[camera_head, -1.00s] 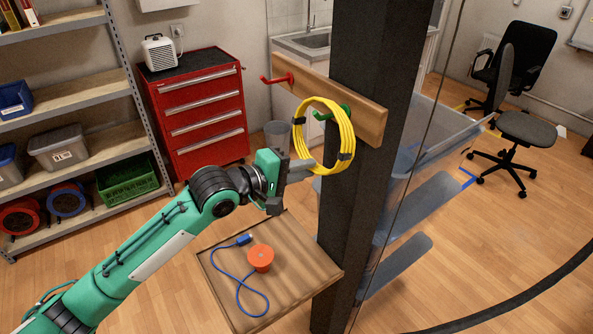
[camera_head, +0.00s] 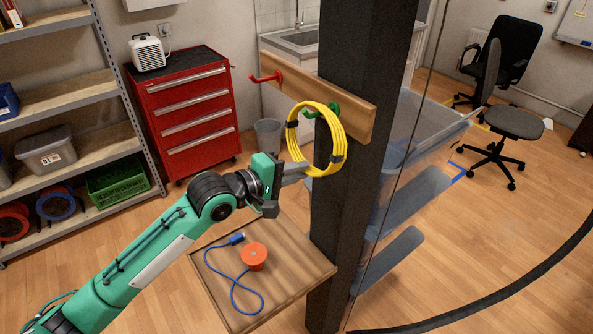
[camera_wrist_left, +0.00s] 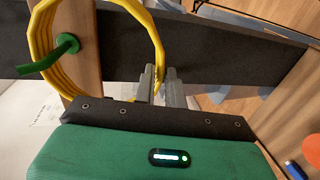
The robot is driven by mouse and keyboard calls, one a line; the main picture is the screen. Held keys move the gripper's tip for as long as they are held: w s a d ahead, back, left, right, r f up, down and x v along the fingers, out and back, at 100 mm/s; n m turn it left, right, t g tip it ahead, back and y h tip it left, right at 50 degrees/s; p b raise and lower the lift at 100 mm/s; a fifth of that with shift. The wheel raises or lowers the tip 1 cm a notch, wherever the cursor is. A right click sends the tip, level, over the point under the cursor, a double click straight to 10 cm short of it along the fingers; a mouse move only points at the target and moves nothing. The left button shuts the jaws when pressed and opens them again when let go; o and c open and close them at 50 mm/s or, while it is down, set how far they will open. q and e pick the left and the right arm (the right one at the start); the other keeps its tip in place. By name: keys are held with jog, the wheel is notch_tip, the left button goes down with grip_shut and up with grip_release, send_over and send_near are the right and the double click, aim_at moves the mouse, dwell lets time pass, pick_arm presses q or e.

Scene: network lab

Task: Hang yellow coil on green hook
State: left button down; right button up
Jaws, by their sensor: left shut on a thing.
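The yellow coil (camera_head: 339,130) hangs upright as a ring with dark ties, in front of the wooden rail. The green hook (camera_head: 331,108) sticks out from the rail inside the coil's upper part. In the left wrist view, the hook (camera_wrist_left: 47,57) passes through the ring and crosses in front of one side of the coil (camera_wrist_left: 153,32). My left gripper (camera_head: 305,172) is shut on the coil's lower edge; its fingers (camera_wrist_left: 161,80) also show in the wrist view. Whether the coil's weight rests on the hook cannot be told. My right gripper is not in view.
A red hook (camera_head: 265,78) sits on the same wooden rail (camera_head: 362,112), left of the green one. The rail is fixed to a dark post (camera_head: 365,60). Below is a small wooden table (camera_head: 290,262) with an orange puck (camera_head: 253,257) and a blue cable (camera_head: 235,290).

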pick_arm(q)
jog(key=shift+f, duration=0.2)
jog(key=c, duration=1.4)
grip_release()
